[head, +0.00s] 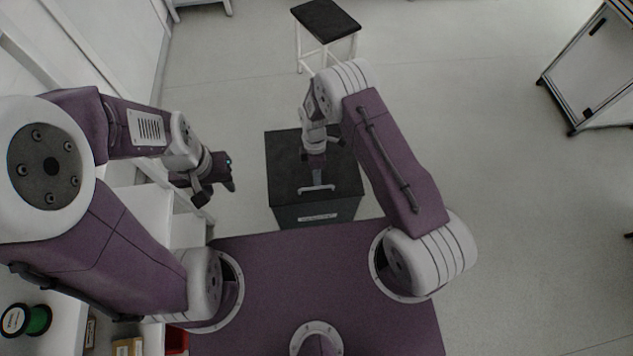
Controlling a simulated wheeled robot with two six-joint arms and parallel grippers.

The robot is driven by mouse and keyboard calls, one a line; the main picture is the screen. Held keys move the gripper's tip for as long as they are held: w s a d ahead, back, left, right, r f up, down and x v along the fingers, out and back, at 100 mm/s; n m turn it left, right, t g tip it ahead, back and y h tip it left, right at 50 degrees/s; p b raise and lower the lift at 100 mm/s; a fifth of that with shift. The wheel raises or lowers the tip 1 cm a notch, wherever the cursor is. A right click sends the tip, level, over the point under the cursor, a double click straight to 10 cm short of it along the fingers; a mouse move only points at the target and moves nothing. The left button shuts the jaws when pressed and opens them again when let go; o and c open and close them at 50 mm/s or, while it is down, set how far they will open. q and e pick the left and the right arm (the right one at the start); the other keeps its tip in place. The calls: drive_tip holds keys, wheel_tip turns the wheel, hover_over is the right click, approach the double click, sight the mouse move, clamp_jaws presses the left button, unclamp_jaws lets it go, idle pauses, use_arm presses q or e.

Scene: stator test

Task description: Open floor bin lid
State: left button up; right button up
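A light bar handle (317,188) is at the lid's near edge. My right gripper (316,172) points down over the lid, right behind the handle. Its fingertips are hidden from above, so I cannot tell whether it touches or grips the handle. My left gripper (219,187) is left of the bin, apart from it, with its fingers spread and empty.
A black-topped stool (325,20) stands behind the bin. White shelving (150,215) runs along the left, close to my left arm, with a green spool (38,320) on it. A wheeled cabinet (590,65) is at the far right. The floor right of the bin is clear.

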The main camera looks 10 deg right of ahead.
drive_tip(key=f, duration=0.2)
drive_tip(key=s+f, duration=0.1)
drive_tip(key=f, duration=0.2)
clamp_jaws()
idle(1.4)
